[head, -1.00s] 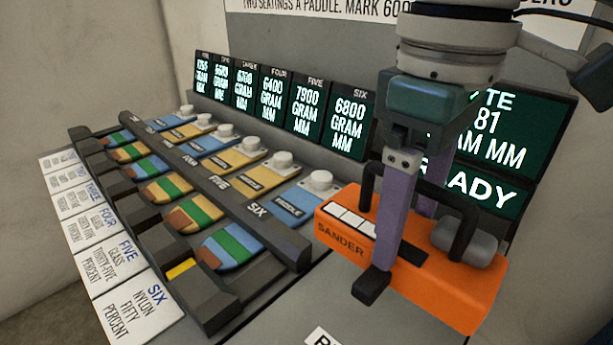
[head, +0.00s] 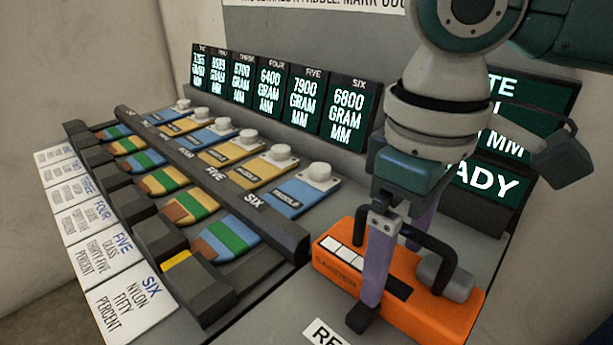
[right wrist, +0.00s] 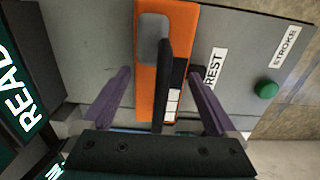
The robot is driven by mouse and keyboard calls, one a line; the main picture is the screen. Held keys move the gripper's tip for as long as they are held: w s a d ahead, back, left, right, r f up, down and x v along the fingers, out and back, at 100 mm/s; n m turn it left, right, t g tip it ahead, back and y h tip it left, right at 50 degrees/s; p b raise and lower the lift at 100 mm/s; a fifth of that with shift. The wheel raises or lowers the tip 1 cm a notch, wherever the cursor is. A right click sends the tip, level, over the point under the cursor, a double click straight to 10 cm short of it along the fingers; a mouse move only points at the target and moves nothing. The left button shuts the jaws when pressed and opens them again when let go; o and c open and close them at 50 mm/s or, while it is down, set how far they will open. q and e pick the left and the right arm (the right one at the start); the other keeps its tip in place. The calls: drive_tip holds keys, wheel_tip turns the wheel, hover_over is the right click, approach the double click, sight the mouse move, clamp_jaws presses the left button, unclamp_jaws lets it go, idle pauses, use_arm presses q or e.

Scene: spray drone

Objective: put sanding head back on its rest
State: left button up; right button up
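The sanding head (head: 425,305) is an orange block marked SANDER with a black handle on top. It is at the lower right of the head view and also shows in the right wrist view (right wrist: 147,75). My right gripper (head: 390,300) reaches down over it from above. Its two purple fingers straddle the block, one along each long side, with the black handle between them. A REST label (head: 325,333) lies on the grey bench beside the block, also in the right wrist view (right wrist: 213,68). I cannot tell whether the block's underside touches the bench. My left gripper is out of view.
A rack of striped paddles (head: 230,242) with dark rails stands left of the sanding head. Display screens (head: 345,112) line the back. A green button (right wrist: 267,90) and STROKE label (right wrist: 286,46) sit on the bench beyond the REST label.

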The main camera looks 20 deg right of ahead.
drive_tip(key=shift+o, duration=0.2)
drive_tip(key=shift+r, duration=0.2)
wheel_tip(320, 180, up, 11)
drive_tip(key=p, duration=0.2)
drive_tip(key=shift+p, duration=0.35)
drive_tip(key=shift+r, duration=0.5)
